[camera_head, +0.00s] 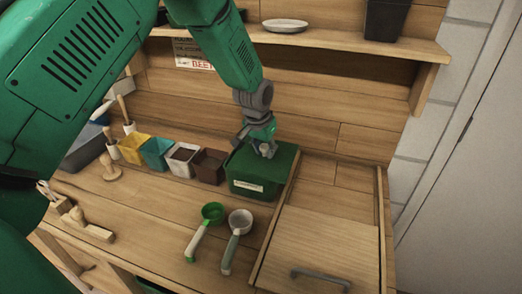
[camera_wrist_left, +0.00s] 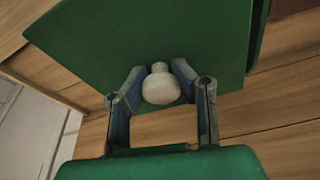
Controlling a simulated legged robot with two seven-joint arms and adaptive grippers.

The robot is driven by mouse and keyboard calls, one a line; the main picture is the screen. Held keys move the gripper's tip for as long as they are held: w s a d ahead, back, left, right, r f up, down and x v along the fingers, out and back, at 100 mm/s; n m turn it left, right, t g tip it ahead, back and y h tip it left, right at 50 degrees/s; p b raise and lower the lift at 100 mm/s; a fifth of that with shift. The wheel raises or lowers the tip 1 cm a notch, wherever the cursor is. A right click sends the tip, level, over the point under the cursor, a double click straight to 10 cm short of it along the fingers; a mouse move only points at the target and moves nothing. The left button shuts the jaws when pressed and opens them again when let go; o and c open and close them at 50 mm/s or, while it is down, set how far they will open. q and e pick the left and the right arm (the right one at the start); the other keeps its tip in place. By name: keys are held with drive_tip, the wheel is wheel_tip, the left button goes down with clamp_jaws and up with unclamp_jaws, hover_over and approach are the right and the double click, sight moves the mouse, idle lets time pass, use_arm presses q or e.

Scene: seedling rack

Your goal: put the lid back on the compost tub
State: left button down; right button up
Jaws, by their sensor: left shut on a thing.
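The green compost tub (camera_head: 268,192) stands on the bench with a pale label on its front. The green lid (camera_head: 284,158) is at the tub's top, and it fills much of the left wrist view (camera_wrist_left: 110,42). My left gripper (camera_head: 264,151) is over the lid, pointing down. Its fingers are shut on the lid's pale round knob (camera_wrist_left: 162,86). In the left wrist view a second green edge shows past the lid's right side. Whether the lid sits flush on the rim I cannot tell. My right gripper is not in view.
Left of the tub stand a brown pot (camera_head: 209,166), a white pot (camera_head: 181,160), a teal pot (camera_head: 155,154) and a yellow pot (camera_head: 133,149). Two scoops (camera_head: 212,213) (camera_head: 238,222) lie in front. A wooden panel with a handle (camera_head: 320,278) is right. A shelf (camera_head: 340,45) runs above.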

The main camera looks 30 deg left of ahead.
sight(249, 149)
use_arm(q)
drive_tip(key=shift+d+r, duration=0.1)
drive_tip(key=shift+d, duration=0.15)
drive_tip(key=shift+a, duration=0.25)
drive_tip(key=a, duration=0.1)
drive_tip(key=a+f, duration=0.1)
drive_tip(key=a, duration=0.1)
drive_tip(key=shift+a, duration=0.3)
drive_tip(key=shift+d+r, duration=0.25)
drive_tip(key=shift+d, duration=0.75)
drive_tip(key=shift+a+f, duration=0.15)
drive_tip(key=shift+a, duration=0.45)
drive_tip(key=shift+a+f, duration=0.15)
drive_tip(key=shift+a, duration=0.45)
drive_tip(key=shift+s+a+f, duration=0.1)
drive_tip(key=shift+a, duration=0.4)
drive_tip(key=shift+d, duration=0.65)
drive_tip(key=shift+a, duration=0.9)
drive_tip(key=shift+d, duration=0.6)
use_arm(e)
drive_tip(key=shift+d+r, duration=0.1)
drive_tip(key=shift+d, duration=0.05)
